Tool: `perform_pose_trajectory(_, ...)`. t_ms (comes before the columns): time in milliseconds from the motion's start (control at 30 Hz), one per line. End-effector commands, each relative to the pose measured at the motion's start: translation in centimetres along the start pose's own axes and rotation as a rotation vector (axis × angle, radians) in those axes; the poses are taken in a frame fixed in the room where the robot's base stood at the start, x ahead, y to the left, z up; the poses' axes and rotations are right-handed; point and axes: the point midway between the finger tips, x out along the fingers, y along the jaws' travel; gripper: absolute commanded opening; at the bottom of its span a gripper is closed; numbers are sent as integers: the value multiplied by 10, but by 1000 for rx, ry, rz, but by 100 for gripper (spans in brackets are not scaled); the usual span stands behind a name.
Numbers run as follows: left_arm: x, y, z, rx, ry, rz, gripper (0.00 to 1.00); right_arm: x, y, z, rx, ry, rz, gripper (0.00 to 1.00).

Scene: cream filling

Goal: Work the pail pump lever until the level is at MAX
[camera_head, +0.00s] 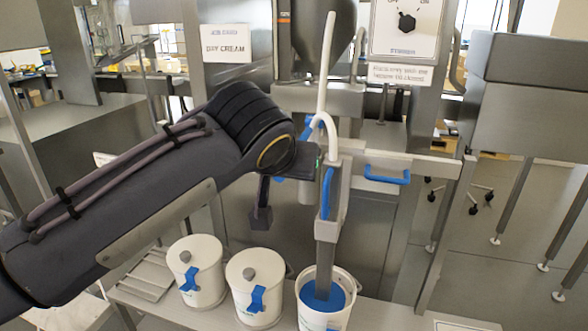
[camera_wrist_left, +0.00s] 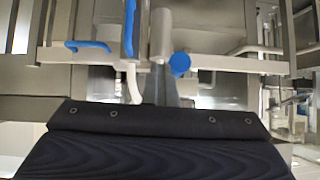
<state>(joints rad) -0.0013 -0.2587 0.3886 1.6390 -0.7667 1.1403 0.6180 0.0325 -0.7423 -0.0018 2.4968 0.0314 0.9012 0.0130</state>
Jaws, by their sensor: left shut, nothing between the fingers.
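The open white pail (camera_head: 347,309) stands at the lower middle of the head view, with blue filling inside. The grey pump column (camera_head: 327,251) goes down into it. An upright blue lever (camera_head: 327,190) is on the column; a blue bar of similar shape stands upright in the left wrist view (camera_wrist_left: 129,28). My left gripper (camera_head: 262,216) points downward just left of the column, shut and empty, apart from the lever as far as I can see. Its fingertips are not clear in the wrist view. No MAX mark or level reading is legible. My right gripper is not in view.
Two lidded white pails (camera_head: 205,291) (camera_head: 266,310) stand left of the open pail. A blue handle (camera_head: 387,175) sticks out right of the column. A white hose (camera_head: 326,70) rises beside the hopper. A knob panel (camera_head: 403,28) is above. Open floor lies at right.

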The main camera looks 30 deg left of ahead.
Motion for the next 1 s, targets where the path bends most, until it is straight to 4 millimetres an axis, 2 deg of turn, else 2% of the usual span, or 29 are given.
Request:
perform_pose_trajectory(33,-13,-2,-2,-2,1,-4,0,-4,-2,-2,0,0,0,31)
perform_pose_trajectory(100,-24,-2,-2,-1,2,-4,0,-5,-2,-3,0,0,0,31)
perform_pose_trajectory(300,-43,-1,-3,-1,3,-3,0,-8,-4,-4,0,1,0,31)
perform_pose_trajectory(1000,-46,-1,-3,-1,5,-2,0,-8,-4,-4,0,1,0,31)
